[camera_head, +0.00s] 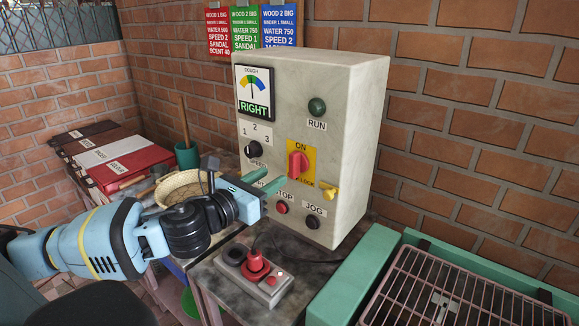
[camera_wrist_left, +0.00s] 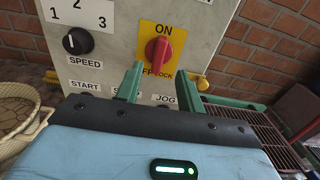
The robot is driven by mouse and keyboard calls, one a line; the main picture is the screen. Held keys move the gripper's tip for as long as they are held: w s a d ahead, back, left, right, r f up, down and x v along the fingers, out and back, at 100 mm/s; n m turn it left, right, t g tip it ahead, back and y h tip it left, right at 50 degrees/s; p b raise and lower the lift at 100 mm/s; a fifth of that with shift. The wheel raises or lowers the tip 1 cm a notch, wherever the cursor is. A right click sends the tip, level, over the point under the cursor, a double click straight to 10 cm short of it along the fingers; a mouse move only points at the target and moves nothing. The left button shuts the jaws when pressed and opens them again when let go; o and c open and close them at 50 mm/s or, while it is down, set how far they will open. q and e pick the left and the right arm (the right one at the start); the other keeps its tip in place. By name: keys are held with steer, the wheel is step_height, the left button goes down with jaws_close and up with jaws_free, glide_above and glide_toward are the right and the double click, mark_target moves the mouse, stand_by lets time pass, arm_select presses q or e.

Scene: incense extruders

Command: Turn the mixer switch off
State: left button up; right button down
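The mixer switch is a red rotary knob (camera_head: 299,163) on a yellow plate, on the front of a cream control box (camera_head: 345,150). ON is printed above the knob, and its grip stands roughly upright. The knob also shows in the left wrist view (camera_wrist_left: 158,50), beyond the fingertips. My left gripper (camera_head: 268,181) is in front of the box, a little left of and below the knob. Its two green fingers are apart with nothing between them, as the left wrist view (camera_wrist_left: 156,78) shows. Lettering below the knob is partly hidden by the fingers. My right gripper is out of view.
A yellow padlock-like part (camera_head: 330,191) sticks out right of the switch. A black speed dial (camera_head: 254,149) is left, and STOP (camera_head: 282,208) and JOG (camera_head: 312,222) buttons are below. A red-knobbed pedestal control (camera_head: 256,268) stands on the table. A wire rack (camera_head: 450,285) is at right.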

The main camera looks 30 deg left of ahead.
mark_target(291, 165)
arm_select(q)
steer(key=shift+w+d, duration=0.15)
steer(key=shift+w, duration=1.8)
steer(key=shift+w+d, duration=0.15)
steer(key=shift+w, duration=1.8)
jaws_close()
